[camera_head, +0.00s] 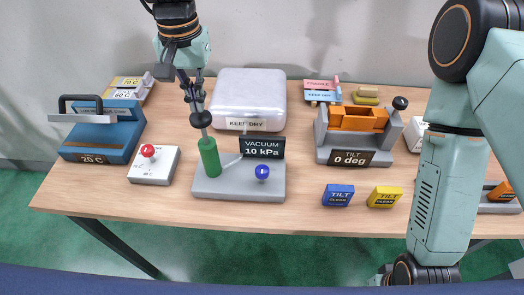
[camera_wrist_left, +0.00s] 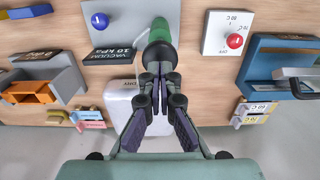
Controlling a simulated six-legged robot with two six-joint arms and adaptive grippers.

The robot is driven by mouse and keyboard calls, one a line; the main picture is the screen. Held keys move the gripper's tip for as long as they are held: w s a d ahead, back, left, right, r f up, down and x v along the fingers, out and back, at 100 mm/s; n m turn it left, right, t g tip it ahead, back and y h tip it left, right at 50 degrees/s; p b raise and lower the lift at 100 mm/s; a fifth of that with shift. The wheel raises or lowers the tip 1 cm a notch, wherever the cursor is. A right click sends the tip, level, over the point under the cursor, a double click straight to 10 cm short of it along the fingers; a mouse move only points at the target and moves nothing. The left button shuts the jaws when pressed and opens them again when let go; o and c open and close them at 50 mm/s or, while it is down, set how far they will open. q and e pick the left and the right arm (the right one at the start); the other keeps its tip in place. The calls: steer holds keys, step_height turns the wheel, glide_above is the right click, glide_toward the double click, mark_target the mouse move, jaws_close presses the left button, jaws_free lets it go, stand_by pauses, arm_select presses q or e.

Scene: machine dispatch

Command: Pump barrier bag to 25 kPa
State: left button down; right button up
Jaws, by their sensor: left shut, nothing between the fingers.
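The vacuum pump is a green cylinder (camera_head: 209,158) on a grey base (camera_head: 230,189), with a thin rod topped by a black knob (camera_head: 201,119). Its sign (camera_head: 262,147) reads VACUUM 10 kPa. A blue ball knob (camera_head: 262,172) sits on the same base. The pale barrier bag (camera_head: 248,95), labelled KEEP DRY, lies behind the pump. My left gripper (camera_head: 196,103) is shut and empty, its tips just above the black knob; contact is unclear. In the left wrist view the shut fingers (camera_wrist_left: 160,82) point at the green cylinder (camera_wrist_left: 158,34).
A white box with a red knob (camera_head: 148,151) and a blue 20 C press (camera_head: 105,138) stand left. An orange tilt fixture (camera_head: 357,118) reading 0 deg, and blue (camera_head: 338,195) and yellow (camera_head: 384,197) TILT blocks stand right. My right arm covers the right side.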

mark_target(199, 116)
arm_select(q)
steer(key=shift+f, duration=0.45)
steer(key=shift+f, duration=0.35)
steer(key=shift+s+f+b, duration=0.15)
steer(key=shift+f+b, duration=0.45)
steer(key=shift+f, duration=0.7)
steer(key=shift+r, duration=0.1)
step_height(199, 116, up, 5)
steer(key=p, duration=0.5)
steer(key=shift+r+p, duration=0.1)
steer(key=shift+p, duration=0.2)
steer(key=shift+w+r, duration=0.2)
steer(key=shift+r, duration=0.8)
stand_by(0.7)
